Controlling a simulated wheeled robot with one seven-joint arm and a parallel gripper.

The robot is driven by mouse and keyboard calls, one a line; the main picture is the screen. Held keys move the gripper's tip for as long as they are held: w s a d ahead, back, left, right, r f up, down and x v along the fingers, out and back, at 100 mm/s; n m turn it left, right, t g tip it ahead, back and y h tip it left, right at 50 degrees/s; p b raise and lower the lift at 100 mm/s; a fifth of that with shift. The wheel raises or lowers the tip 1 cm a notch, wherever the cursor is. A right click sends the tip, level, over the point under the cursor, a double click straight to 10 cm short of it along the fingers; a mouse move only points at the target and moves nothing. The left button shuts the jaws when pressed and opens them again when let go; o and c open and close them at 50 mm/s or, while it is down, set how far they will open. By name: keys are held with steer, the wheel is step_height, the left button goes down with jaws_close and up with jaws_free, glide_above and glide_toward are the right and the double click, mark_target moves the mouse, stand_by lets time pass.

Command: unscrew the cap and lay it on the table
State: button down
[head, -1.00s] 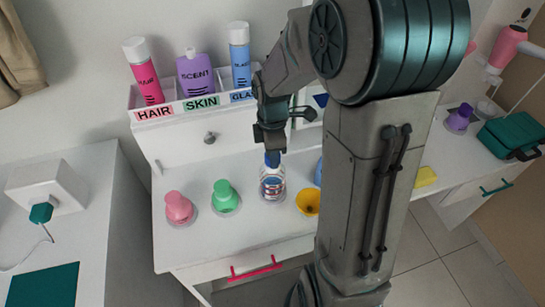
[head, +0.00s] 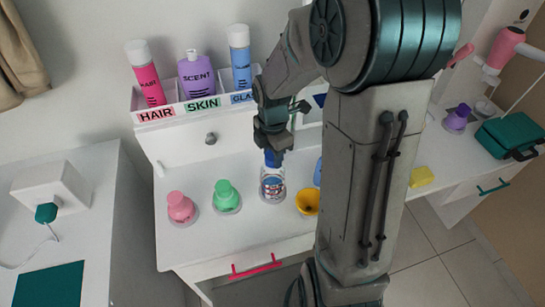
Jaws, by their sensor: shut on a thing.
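A clear bottle with a red and blue label (head: 272,187) stands upright on the white table (head: 240,232). Its blue cap (head: 272,158) is at the top of the bottle, between the fingers of my gripper (head: 272,152). My gripper points down from above and is shut on the cap. I cannot tell whether the cap is loose on the neck, as the fingers partly hide it.
A pink bottle (head: 180,207), a green bottle (head: 226,196) and a yellow funnel-like cup (head: 308,202) stand near the clear bottle. A labelled rack (head: 190,108) with several bottles is behind. The table's front left is clear.

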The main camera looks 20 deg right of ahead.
steer(key=shift+n, duration=0.3)
steer(key=shift+r+p, duration=1.4)
steer(key=shift+p, duration=0.05)
stand_by(1.8)
steer(key=shift+r+p, duration=1.8)
steer(key=shift+r, duration=0.2)
